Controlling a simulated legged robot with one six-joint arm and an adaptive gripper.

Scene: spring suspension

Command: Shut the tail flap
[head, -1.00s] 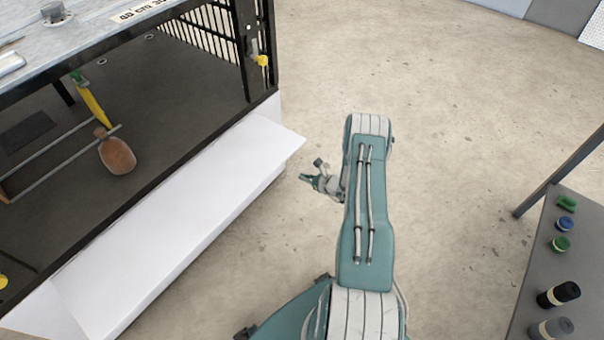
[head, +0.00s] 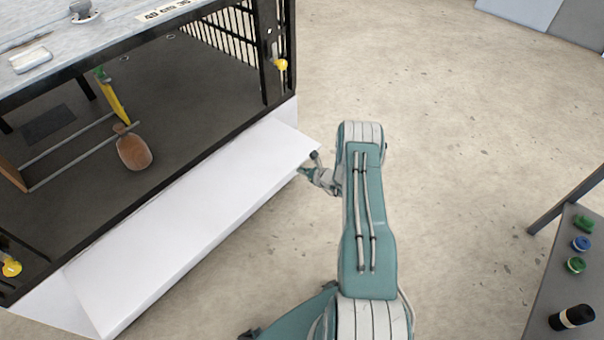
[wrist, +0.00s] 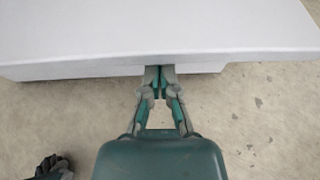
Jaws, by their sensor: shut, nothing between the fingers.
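The tail flap (head: 190,235) is a long white panel, lowered open and sticking out from the bottom of the dark open box. In the wrist view the flap (wrist: 150,28) fills the top, its outer edge running across the picture. My gripper (head: 303,171) is at the far outer corner of the flap in the head view. In the wrist view my gripper (wrist: 159,70) is shut and empty, its fingertips at the flap's outer edge, seemingly just under it. I cannot tell whether they touch it.
Yellow knobs (head: 280,65) sit on the frame posts. A grey table (head: 560,270) with small jars stands at right. The floor (head: 450,130) between is clear.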

